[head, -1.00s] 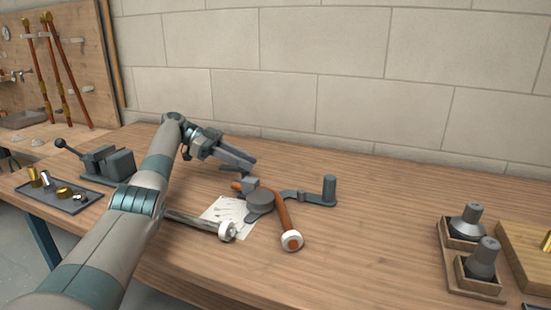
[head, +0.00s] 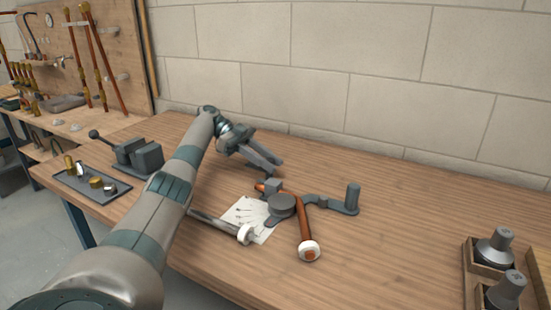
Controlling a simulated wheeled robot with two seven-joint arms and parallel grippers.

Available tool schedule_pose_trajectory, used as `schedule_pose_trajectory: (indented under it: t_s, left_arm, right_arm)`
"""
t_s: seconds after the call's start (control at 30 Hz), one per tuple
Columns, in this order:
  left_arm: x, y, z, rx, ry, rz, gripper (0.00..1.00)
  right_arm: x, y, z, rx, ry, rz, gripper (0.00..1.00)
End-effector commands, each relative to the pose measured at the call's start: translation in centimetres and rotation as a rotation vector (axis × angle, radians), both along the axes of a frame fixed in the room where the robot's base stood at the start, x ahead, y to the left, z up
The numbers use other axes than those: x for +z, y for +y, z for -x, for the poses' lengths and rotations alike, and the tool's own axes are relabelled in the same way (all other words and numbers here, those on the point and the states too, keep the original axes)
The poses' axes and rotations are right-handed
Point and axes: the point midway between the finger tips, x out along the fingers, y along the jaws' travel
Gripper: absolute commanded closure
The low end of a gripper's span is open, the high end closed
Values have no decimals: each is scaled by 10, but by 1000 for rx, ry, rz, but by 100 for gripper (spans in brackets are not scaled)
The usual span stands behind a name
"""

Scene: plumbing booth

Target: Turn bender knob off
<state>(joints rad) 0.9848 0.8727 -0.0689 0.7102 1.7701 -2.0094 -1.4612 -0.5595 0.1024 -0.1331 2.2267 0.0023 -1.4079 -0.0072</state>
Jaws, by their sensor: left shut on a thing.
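The grey pipe bender lies on the wooden workbench, with a round die (head: 282,206), a small block (head: 271,186) and an arm ending in an upright grip (head: 353,199). An orange-brown bar (head: 304,225) with a white end crosses beside the die. A grey rod with a white round end (head: 245,235) points out to the left. I cannot tell which part is the knob. My left gripper (head: 275,165) is just behind the block, its two fingers close together. What lies between them is hidden. My right gripper is not in view.
A paper sheet (head: 240,212) lies under the bender. A grey vise (head: 138,155) and a tray (head: 115,194) with brass pieces are at left. Wooden holders (head: 472,265) with grey fittings stand at right. The bench between is clear. A block wall (head: 360,75) closes the back.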

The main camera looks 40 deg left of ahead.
Motion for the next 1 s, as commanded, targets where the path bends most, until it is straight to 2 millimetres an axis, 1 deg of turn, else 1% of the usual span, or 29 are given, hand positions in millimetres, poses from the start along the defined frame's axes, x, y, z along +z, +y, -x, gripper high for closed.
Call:
schedule_pose_trajectory:
  t_s: [0.37,0.4,0.47,0.8,1.0]
  left_arm:
    - [-1,0,1,-2,0,0,100]
    - [-1,0,1,-2,0,0,70]
    - [-1,0,1,-2,0,0,56]
    - [0,0,1,-1,-1,0,56]
    - [3,-3,-2,-2,-2,1,56]
  right_arm:
    - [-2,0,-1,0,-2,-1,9]
    - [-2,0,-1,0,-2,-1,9]
    - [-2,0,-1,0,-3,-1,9]
    - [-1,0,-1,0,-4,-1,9]
    - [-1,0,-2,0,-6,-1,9]
